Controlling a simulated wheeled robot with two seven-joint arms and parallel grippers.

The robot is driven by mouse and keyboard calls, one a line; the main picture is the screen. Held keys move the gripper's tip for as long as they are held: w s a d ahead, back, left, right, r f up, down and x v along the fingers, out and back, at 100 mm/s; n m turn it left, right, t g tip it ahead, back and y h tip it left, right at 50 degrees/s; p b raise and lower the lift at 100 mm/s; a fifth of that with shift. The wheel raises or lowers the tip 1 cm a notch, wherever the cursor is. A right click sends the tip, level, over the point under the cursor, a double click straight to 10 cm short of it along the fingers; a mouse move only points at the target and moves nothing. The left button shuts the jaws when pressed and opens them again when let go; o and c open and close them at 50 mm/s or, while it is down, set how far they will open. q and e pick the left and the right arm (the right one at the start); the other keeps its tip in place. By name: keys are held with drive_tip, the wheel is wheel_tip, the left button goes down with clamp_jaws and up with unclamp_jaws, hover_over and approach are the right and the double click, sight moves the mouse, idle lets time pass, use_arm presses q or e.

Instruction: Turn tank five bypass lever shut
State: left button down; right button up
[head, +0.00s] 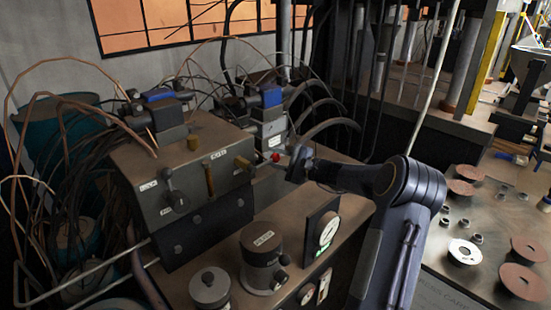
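A grey control box (160,217) stands left of centre in the head view. On its front are a dark lever (171,187) with a round knob, hanging down, and an upright brass lever (209,180). A brass knob (242,163) sits at its right end. Small white labels are too small to read, so I cannot tell which lever is tank five bypass. My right gripper (298,164) is right of the box, close to a red knob (275,157) and apart from the levers. Its fingers are seen edge-on, so their opening is unclear. My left gripper is not in view.
Two dark cylindrical caps (210,287) (264,262) and a gauge (327,230) stand in front of the box. Blue-topped valves (160,97) and copper lines rise behind it. A metal table (485,210) with flap discs (522,281) lies at the right.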

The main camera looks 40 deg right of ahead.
clamp_jaws()
